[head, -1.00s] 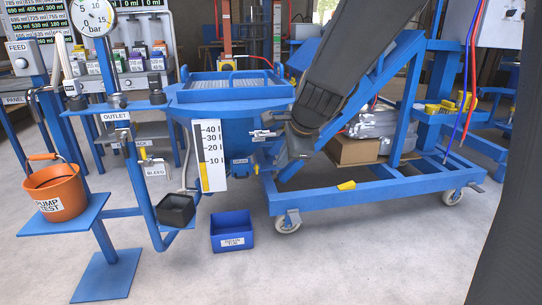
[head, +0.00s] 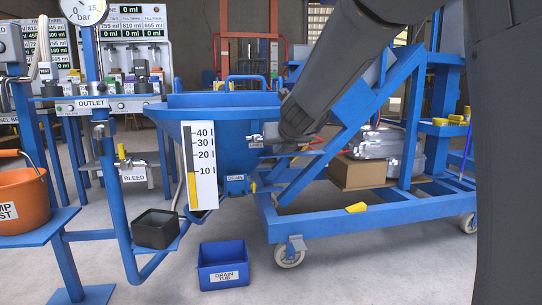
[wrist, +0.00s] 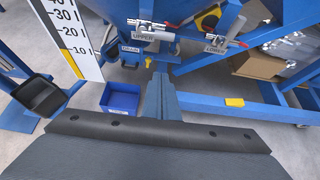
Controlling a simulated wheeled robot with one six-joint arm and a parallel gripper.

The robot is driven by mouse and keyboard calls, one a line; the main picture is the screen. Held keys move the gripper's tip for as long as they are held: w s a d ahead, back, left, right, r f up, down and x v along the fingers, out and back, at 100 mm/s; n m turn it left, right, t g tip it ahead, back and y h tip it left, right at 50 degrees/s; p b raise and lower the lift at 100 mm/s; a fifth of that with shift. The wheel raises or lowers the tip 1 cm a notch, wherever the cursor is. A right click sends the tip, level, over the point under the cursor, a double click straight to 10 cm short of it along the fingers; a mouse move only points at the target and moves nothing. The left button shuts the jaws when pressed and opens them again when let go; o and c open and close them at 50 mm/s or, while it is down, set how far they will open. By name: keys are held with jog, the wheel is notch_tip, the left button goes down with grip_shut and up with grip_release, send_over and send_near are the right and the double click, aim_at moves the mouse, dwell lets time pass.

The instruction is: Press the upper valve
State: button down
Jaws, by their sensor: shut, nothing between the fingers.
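The upper valve (wrist: 152,24) is a silver lever handle above a plate marked UPPER, near the top middle of the wrist view. The lower valve (wrist: 218,40), with a plate marked LOWER, sits to its right. My gripper (wrist: 160,78) is shut and empty, pointing up the picture toward the space just below the UPPER plate; a gap shows between its tips and the valve. In the head view a silver valve handle (head: 255,139) shows on the blue vessel (head: 225,125), just left of my dark arm's end. My arm hides the fingers and the lower valve there.
A blue drain tub (head: 223,268) is on the floor below the vessel. A black cup (head: 156,229) and an orange bucket (head: 22,203) stand at left. A white level scale (head: 200,165) hangs on the vessel's front. The blue wheeled frame (head: 370,217) fills the right.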

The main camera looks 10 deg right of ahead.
jog(key=shift+w, duration=0.1)
dwell(0.3)
jog(key=b+x, duration=0.2)
jog(key=x, duration=0.8)
jog(key=r+p, duration=0.2)
jog(key=p, duration=0.1)
jog(key=r+p, duration=0.1)
jog(key=r, duration=0.1)
jog(key=shift+w+p, duration=0.3)
